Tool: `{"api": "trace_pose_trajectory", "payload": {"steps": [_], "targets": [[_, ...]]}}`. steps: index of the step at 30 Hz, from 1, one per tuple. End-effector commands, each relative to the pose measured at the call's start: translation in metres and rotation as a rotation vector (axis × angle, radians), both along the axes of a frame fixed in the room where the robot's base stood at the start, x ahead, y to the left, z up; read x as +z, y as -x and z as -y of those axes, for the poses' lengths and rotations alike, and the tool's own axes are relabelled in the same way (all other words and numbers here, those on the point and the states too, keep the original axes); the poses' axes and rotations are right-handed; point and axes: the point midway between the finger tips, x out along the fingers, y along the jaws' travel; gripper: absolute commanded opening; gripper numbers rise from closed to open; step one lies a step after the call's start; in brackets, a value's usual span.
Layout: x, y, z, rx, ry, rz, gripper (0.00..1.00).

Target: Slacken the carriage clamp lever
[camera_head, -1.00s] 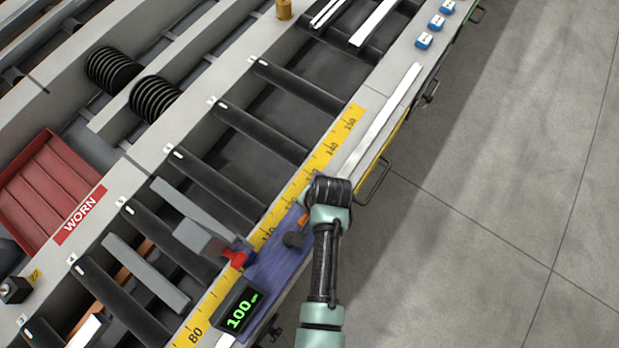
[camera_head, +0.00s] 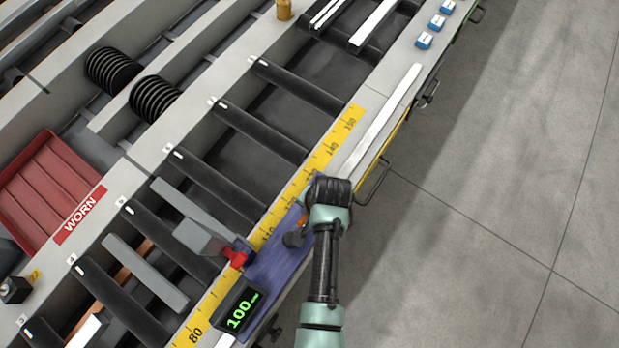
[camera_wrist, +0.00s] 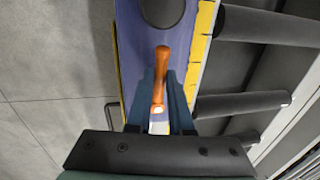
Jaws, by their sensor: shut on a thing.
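The carriage (camera_head: 272,258) is a purple-blue plate on the rail beside the yellow scale, with a display reading about 100. The clamp lever is an orange handle (camera_wrist: 161,75) in the wrist view, running from near a dark round knob (camera_wrist: 162,8) down between my fingers. In the head view only a bit of orange shows beside the dark knob (camera_head: 293,239); my arm hides the rest. My gripper (camera_wrist: 160,105) is shut on the lever, with a blue finger on each side of it.
A red-tipped stop piece (camera_head: 237,258) stands by the display (camera_head: 238,309). The yellow scale (camera_head: 330,147) runs along the table edge. Dark rollers (camera_head: 240,128) lie left of it. A wire handle (camera_head: 376,184) sticks out on the right, above clear grey floor.

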Motion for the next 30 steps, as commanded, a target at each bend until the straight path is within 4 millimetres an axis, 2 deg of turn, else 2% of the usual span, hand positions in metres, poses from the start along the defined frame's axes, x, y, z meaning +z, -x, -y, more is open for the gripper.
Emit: {"api": "trace_pose_trajectory", "payload": {"steps": [17,23,30], "targets": [[0.000,0.001,0.003,0.034,0.001,0.000,0.00],[0.001,0.003,0.008,0.136,0.001,-0.001,0.00],[0.000,0.006,0.019,0.341,0.000,-0.002,0.00]]}}
